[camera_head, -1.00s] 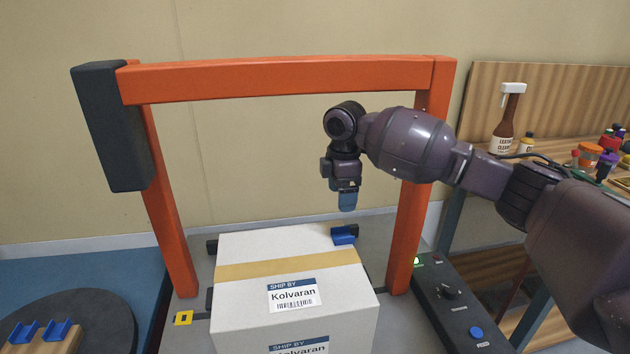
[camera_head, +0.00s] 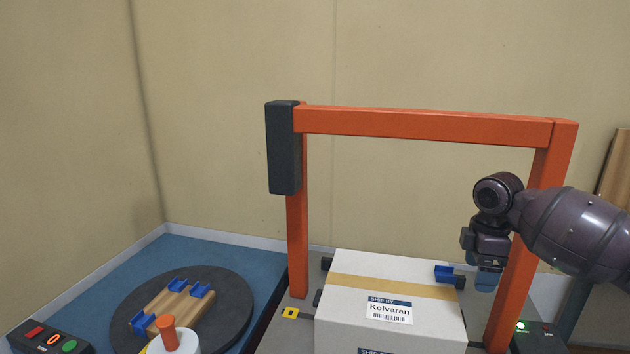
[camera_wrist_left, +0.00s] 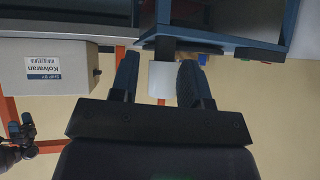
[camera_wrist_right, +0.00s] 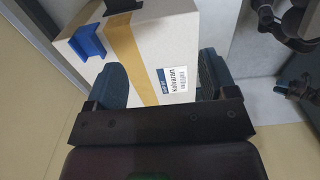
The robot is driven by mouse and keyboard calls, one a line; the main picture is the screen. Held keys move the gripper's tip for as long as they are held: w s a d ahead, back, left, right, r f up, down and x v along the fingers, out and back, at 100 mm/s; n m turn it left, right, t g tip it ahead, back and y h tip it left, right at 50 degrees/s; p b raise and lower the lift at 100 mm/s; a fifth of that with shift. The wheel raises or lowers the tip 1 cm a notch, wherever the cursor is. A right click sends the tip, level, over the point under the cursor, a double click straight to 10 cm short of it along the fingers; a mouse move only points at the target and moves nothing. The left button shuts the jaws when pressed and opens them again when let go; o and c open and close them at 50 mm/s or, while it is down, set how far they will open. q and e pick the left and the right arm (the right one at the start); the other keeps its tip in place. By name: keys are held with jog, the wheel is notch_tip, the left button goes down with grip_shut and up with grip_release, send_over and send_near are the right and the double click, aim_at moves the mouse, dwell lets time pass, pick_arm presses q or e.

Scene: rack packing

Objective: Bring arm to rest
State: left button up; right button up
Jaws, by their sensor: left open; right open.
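My right arm comes in from the right in the head view, and its gripper (camera_head: 487,272) hangs fingers down beside the orange frame's right post. In the right wrist view the right gripper (camera_wrist_right: 164,82) is open, with the white box (camera_wrist_right: 130,52) beyond its fingers and nothing held. My left gripper is outside the head view. In the left wrist view the left gripper (camera_wrist_left: 158,82) is open, its two blue-grey fingers apart; a white cylindrical thing shows between them, seemingly beyond rather than gripped. The white carton (camera_head: 350,318) labelled Kolvaran stands under the orange frame.
The orange frame (camera_head: 425,127) arches over the carton. A blue clip (camera_head: 444,273) sits at the carton's back edge. At left, a dark turntable (camera_head: 235,298) carries a wooden block (camera_head: 170,306) with blue cradles. A control box (camera_head: 50,338) stands at the front left.

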jog(key=w+a+r+m+t+y, duration=0.2)
jog(key=w+a+r+m+t, duration=0.15)
jog(key=w+a+t, duration=0.45)
jog(key=s+a+f+t+y+p, duration=0.2)
jog(key=s+a+f+t+y, duration=0.2)
jog(key=s+a+f+t, duration=0.25)
pick_arm(q)
jog(key=shift+t, duration=0.3)
notch_tip(320, 180, up, 4)
jog(key=p, duration=0.3)
jog(key=shift+s+a+r, duration=0.1)
jog(key=shift+s+r, duration=0.05)
jog(key=shift+r, duration=0.05)
pick_arm(e)
jog(key=s+d+f+m+g+h, duration=0.1)
jog(key=s+d+f+m+h, duration=0.1)
jog(key=s+f, duration=0.5)
jog(key=s+d+f+m+g+h, duration=0.1)
jog(key=s+d+f+m, duration=0.3)
jog(key=s, duration=1.6)
jog(key=s+d+f+m+g+h, duration=0.1)
jog(key=s+d+f+m+h, duration=0.2)
jog(key=s+f, duration=0.8)
jog(key=s+m, duration=0.1)
jog(key=s, duration=0.1)
jog(key=shift+s, duration=0.3)
